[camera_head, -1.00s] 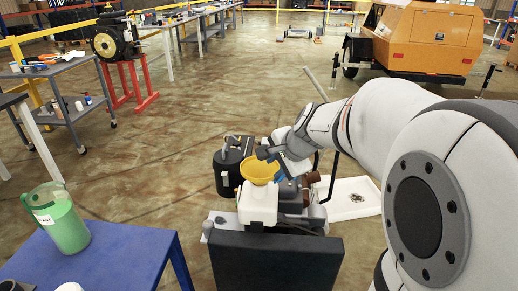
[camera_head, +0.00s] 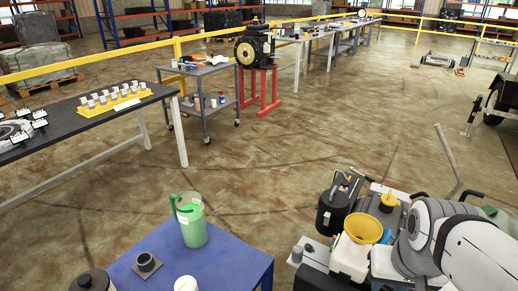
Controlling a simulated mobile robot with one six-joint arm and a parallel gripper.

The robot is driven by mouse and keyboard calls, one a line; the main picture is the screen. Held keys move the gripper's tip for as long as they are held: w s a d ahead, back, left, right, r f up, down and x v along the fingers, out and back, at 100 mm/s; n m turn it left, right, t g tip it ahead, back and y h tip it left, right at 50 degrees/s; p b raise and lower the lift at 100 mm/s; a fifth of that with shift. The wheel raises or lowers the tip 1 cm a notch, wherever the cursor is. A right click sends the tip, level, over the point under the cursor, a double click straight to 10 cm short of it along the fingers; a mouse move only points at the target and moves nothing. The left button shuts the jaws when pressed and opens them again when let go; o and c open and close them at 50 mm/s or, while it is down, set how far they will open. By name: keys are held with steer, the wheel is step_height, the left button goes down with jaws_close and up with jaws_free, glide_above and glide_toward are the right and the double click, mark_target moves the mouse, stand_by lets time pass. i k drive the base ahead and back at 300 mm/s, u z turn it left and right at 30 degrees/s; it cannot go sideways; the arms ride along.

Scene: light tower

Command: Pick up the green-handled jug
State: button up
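The green-handled jug (camera_head: 193,226) stands upright on the blue table (camera_head: 228,262) at the lower middle of the head view. It is see-through with green contents and a white label. Its green handle (camera_head: 175,206) is at its upper left. Parts of my white and grey arm show at the lower right, well to the right of the jug. My gripper itself does not show in the current view, so whether it is open or shut is hidden. Nothing touches the jug.
A dark square-based fitting (camera_head: 146,262), a white cup (camera_head: 186,284) and a dark lidded container (camera_head: 93,281) share the blue table. A yellow funnel (camera_head: 362,229) sits on a white container (camera_head: 349,259) beside a black can (camera_head: 335,207). Open floor lies behind the table.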

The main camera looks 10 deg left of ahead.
mark_target(188, 207)
steer(key=u, duration=3.5)
steer(key=k, duration=0.95)
steer(key=z, duration=0.65)
steer(key=i, duration=0.75)
